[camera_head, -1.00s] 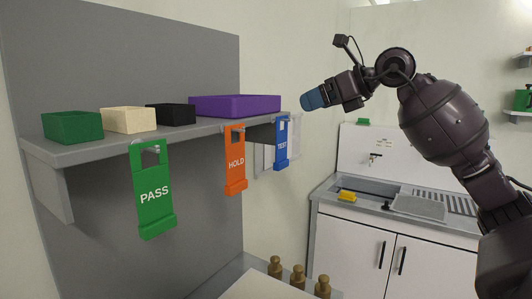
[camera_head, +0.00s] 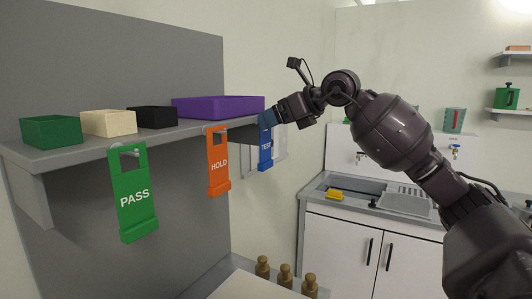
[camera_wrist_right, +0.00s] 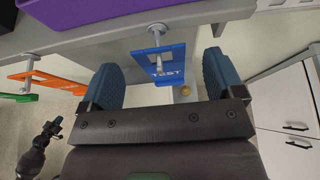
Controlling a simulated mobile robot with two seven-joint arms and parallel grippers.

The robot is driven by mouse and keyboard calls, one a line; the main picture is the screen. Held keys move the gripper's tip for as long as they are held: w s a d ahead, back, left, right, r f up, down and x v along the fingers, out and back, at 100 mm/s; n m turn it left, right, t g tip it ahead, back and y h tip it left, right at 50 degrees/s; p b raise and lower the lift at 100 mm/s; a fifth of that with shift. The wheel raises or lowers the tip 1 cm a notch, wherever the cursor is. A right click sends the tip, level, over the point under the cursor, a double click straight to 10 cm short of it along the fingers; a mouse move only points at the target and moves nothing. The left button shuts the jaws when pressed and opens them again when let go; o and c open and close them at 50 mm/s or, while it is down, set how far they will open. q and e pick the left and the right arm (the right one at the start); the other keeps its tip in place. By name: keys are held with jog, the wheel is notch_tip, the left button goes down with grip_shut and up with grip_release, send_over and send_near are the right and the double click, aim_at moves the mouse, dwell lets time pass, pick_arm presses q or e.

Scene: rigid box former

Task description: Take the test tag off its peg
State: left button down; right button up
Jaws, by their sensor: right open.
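The blue test tag (camera_head: 265,153) hangs from a peg under the right end of the shelf in the head view. In the right wrist view the tag (camera_wrist_right: 166,64) hangs on its metal peg (camera_wrist_right: 156,34), between and beyond my two blue fingers. My right gripper (camera_head: 267,118) is at the tag's upper part in the head view, partly covering it. In the right wrist view the gripper (camera_wrist_right: 163,82) is open, with a gap on each side of the tag. I cannot tell whether the tag lies fully between the fingertips.
The orange hold tag (camera_head: 218,165) and green pass tag (camera_head: 136,198) hang to the left. The shelf (camera_head: 75,153) carries a purple tray (camera_head: 218,107) and green, cream and black boxes. A sink cabinet (camera_head: 340,240) stands at the right. Several brown bottle-like pieces stand below.

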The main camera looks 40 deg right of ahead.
jog(key=shift+x, duration=1.4)
jog(key=c, duration=1.2)
jog(key=shift+r, duration=0.1)
jog(key=shift+s+r, duration=0.1)
jog(key=shift+r, duration=0.55)
jog(key=s+d, duration=0.2)
jog(key=s, duration=0.6)
jog(key=s+d, duration=0.3)
jog(key=s, duration=0.6)
jog(key=shift+s, duration=0.15)
